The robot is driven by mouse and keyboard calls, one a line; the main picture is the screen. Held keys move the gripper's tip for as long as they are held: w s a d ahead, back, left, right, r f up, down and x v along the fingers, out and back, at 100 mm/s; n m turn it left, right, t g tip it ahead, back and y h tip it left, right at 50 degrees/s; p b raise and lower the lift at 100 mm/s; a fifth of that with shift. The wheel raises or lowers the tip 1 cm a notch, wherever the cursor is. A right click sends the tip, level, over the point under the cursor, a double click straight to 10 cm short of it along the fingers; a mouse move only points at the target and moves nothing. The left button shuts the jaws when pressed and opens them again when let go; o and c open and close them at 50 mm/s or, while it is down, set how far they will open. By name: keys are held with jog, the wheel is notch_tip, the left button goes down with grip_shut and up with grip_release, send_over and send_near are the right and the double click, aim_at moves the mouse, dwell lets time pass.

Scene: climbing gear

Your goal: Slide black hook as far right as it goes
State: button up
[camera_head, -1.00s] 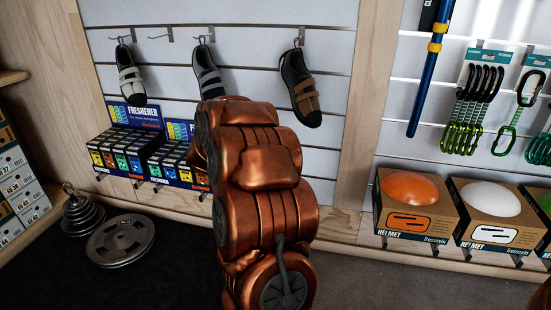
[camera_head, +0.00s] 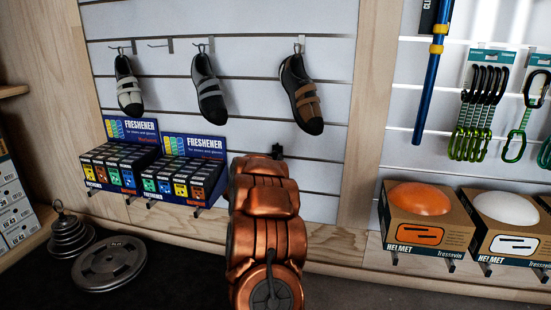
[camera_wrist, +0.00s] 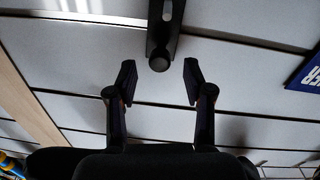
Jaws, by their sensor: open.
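The black hook (camera_wrist: 161,38) shows at the top middle of the wrist view as a dark bar with a slot and a rounded end, against the white slatted wall. My gripper (camera_wrist: 159,81) is open and empty, with one finger to each side. The hook's rounded end lies centred just above the gap between the fingertips in the picture, and no contact shows. In the head view my copper arm covers the wall area in front of it. A small black piece shows above the arm there, and I cannot tell whether it is gripper or hook.
Shoes (camera_head: 300,95) hang on metal hooks above. Freshener boxes (camera_head: 185,175) stand left of my arm. A wooden post (camera_head: 366,130) and helmet boxes (camera_head: 425,222) are to the right. Weight plates (camera_head: 109,262) lie on the floor. The wall between freshener and post is mostly clear.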

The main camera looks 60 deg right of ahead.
aim_at(275, 155)
jog(key=shift+b+x, duration=0.35)
jog(key=shift+x, duration=0.6)
jog(key=shift+b+x, duration=0.35)
jog(key=shift+x, duration=0.9)
grip_shut()
